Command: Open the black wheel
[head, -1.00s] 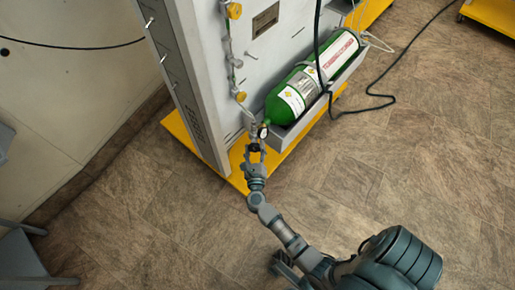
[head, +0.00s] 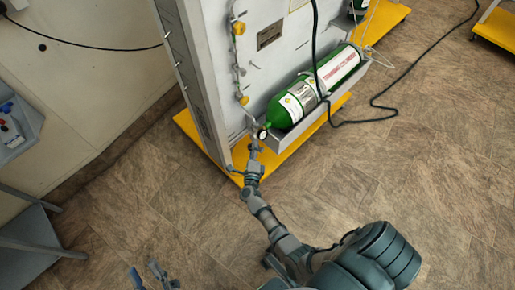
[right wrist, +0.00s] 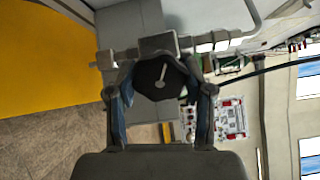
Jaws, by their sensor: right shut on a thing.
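The black wheel (right wrist: 148,82) is a dark, many-sided knob with a light pin at its middle, in the right wrist view. My right gripper (right wrist: 160,88) has one finger on each side of it and is shut on it. In the head view my right gripper (head: 254,150) is at the neck end of the green cylinder (head: 283,112), beside a small round gauge (head: 262,133). There the wheel is hidden or too small to tell. My left gripper (head: 147,268) is at the bottom left, with its fingers apart and empty, far from the wheel.
The cylinder lies in a grey tray (head: 308,127) on a grey panel stand (head: 225,75) with a yellow base (head: 240,168). A black hose (head: 385,106) hangs down and runs over the floor. A grey cart (head: 30,235) stands at left. The brown floor in front is clear.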

